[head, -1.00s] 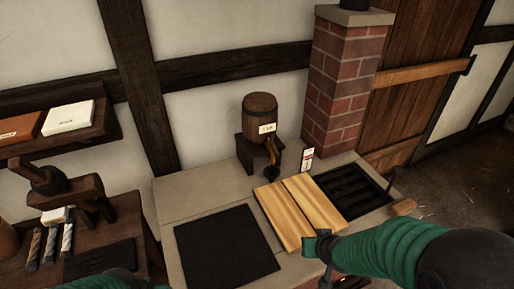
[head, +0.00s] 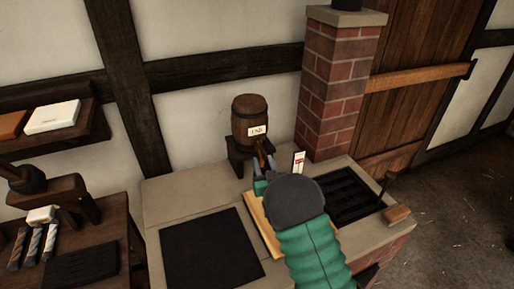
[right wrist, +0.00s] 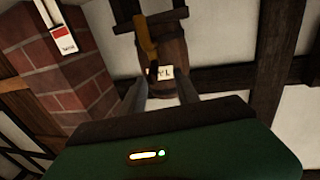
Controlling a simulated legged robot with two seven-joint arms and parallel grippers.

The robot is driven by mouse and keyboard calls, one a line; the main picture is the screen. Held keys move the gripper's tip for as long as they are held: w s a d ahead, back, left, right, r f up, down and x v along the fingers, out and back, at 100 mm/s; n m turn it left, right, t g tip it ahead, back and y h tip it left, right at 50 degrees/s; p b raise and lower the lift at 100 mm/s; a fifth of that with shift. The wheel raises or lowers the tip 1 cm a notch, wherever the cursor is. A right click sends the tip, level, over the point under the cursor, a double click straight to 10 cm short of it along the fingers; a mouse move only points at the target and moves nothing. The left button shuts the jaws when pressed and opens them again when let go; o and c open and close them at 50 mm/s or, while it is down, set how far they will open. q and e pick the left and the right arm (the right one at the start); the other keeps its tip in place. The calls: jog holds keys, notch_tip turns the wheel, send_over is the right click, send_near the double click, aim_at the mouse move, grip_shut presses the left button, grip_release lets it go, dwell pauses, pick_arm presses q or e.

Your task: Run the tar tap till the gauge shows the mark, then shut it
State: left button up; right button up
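The tar barrel (head: 250,118) with a white label sits on a dark stand at the back of the stone hearth. Its wooden tap (head: 262,151) points down at the front and also shows in the right wrist view (right wrist: 145,35). The gauge (head: 298,161), a white card with red on it, stands right of the tap; it also shows in the right wrist view (right wrist: 62,38), its marking too small to read. My right gripper (head: 262,176) is just in front of the tap, its fingers apart with nothing seen between them. Whether it touches the tap is unclear. My left gripper is out of view.
A pale wooden lid (head: 262,222) lies on the hearth, mostly hidden under my right arm. A brick chimney (head: 338,85) rises behind the gauge. A black grate (head: 350,193) is to the right, a dark plate (head: 210,252) to the left. A side table (head: 98,235) holds several small things.

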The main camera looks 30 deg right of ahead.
aim_at(260, 144)
jog(key=w+d, duration=0.1)
jog(key=w, duration=0.1)
jog(key=w+d, duration=0.1)
jog(key=w, duration=0.1)
jog(key=w+d, duration=0.1)
jog(key=w, duration=0.2)
jog(key=shift+d+f+p, duration=0.25)
jog(key=shift+d+p, duration=0.05)
jog(key=shift+d, duration=0.05)
jog(key=shift+w, duration=0.3)
jog(key=shift+w+a+r, duration=0.1)
jog(key=shift+a+r, duration=0.05)
jog(key=shift+a, duration=0.4)
jog(key=c, duration=0.4)
jog(key=shift+d, duration=0.35)
grip_shut()
jog(key=shift+a, duration=0.2)
